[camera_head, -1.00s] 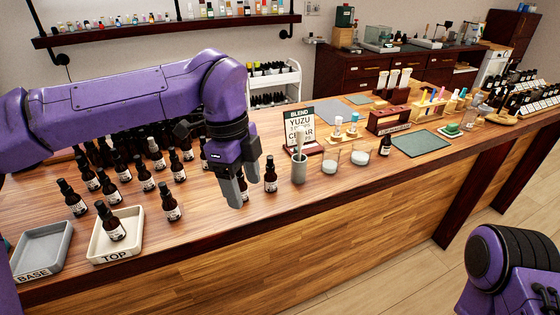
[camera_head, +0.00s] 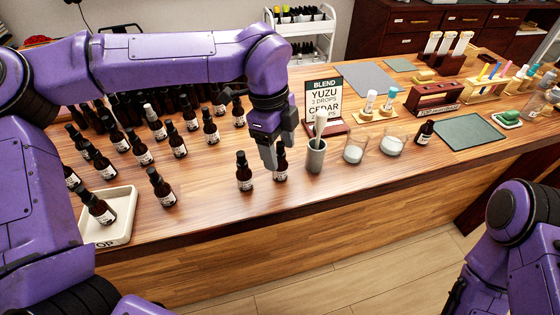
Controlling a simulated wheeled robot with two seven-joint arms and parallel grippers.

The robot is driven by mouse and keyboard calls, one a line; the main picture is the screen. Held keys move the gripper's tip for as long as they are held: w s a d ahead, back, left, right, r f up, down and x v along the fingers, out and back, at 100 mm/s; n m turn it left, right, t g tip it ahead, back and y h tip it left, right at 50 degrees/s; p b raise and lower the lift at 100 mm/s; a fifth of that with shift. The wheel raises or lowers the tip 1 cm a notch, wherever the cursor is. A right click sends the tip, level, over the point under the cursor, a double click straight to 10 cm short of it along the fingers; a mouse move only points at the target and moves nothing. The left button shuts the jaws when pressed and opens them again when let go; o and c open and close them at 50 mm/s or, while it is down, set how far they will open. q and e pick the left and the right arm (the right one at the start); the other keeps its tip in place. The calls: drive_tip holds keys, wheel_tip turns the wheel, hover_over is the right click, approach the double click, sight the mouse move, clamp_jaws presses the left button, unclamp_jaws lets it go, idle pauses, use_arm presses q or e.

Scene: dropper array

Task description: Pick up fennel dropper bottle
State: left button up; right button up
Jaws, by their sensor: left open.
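Many dark dropper bottles with white labels stand on the wooden counter; the labels are too small to read, so I cannot tell which is fennel. My left gripper (camera_head: 277,152) points down, open, at one dropper bottle (camera_head: 281,173) near the front edge. The fingers partly hide this bottle's upper part; I cannot tell whether they touch it. A second dropper bottle (camera_head: 244,172) stands upright just left of the gripper. Part of my right arm shows at the lower right; its gripper is out of view.
A grey cup (camera_head: 315,158) with a pale tool stands just right of the gripper, before the blend sign (camera_head: 323,98). Two glass jars follow to the right. A white tray (camera_head: 122,228) holding a bottle is at left. Bare counter (camera_head: 210,205) lies along the front.

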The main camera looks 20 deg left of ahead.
sight(281, 160)
use_arm(q)
drive_tip(key=f, duration=0.2)
drive_tip(key=w+f, duration=0.1)
drive_tip(key=f, duration=0.1)
drive_tip(key=shift+w+d+f+p, duration=0.1)
drive_tip(key=shift+d+f+p, duration=0.1)
drive_tip(key=shift+p, duration=0.2)
drive_tip(key=shift+s+r, duration=0.1)
drive_tip(key=shift+s, duration=0.3)
drive_tip(key=c, duration=1.2)
drive_tip(key=shift+o, duration=0.2)
